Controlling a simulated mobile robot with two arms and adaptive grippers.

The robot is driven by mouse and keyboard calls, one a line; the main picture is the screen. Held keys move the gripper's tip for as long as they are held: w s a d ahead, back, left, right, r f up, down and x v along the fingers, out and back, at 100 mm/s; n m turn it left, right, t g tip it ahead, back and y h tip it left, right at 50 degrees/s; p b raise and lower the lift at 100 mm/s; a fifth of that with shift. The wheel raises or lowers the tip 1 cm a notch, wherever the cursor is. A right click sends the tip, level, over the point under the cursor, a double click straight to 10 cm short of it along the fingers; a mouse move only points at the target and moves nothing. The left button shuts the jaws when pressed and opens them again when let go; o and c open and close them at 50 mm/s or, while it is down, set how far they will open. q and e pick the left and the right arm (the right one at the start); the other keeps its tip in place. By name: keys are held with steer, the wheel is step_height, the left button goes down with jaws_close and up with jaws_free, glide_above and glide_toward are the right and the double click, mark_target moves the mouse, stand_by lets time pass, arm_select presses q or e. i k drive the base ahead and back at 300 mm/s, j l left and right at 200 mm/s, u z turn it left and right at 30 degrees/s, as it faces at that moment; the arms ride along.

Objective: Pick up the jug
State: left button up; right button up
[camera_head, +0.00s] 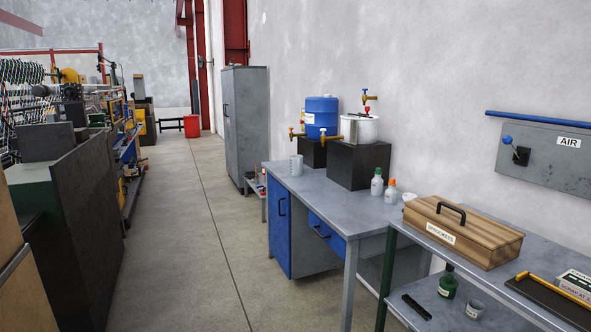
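A small light-grey jug (296,167) stands upright near the far left end of the grey-topped workbench (318,201). What looks like a handle shows at its side. It is left of the dark blocks and below the brass tap of the blue drum. Neither of my grippers is in this view.
A blue drum (322,116) and a metal pot (360,129) with taps stand on dark blocks (357,167). Two bottles (377,183) stand farther right on the bench. A nearer shelf table holds a wooden box (461,233). Clear concrete floor (190,235) runs left of the bench.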

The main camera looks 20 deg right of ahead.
mark_target(297, 160)
steer(key=i+l+z, duration=0.15)
steer(key=i, duration=0.65)
steer(key=i+l+z, duration=0.1)
steer(key=i, duration=0.75)
